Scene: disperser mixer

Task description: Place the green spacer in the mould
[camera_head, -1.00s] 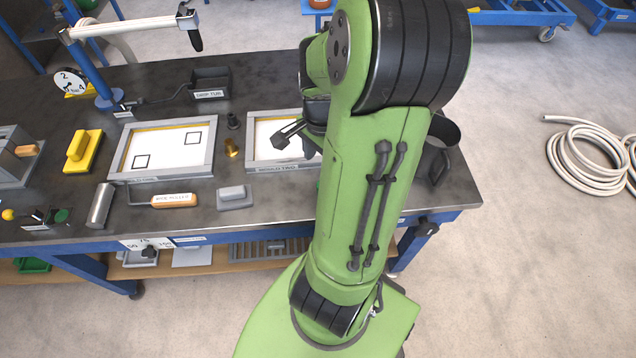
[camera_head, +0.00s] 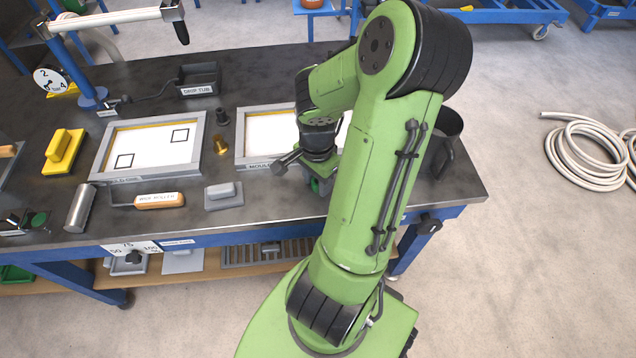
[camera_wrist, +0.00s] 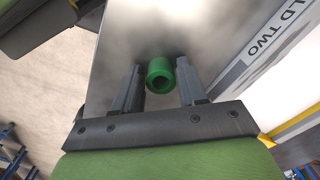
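The green spacer (camera_wrist: 160,75), a short hollow cylinder, stands on the dark bench top in the wrist view. My gripper (camera_wrist: 160,88) is open, with one finger on each side of it and a small gap at each side. In the head view my gripper (camera_head: 319,180) is low over the bench's front right part, partly hidden by my arm. The mould labelled two (camera_head: 240,140) is a grey frame with a white bed, partly covered by my arm; its edge (camera_wrist: 250,60) shows right of the spacer. Another framed mould (camera_head: 103,160) with two marked squares lies left.
A brass piece (camera_head: 221,145) and a dark piece (camera_head: 222,117) stand between the moulds. A dark jug (camera_head: 445,140) stands to the right.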

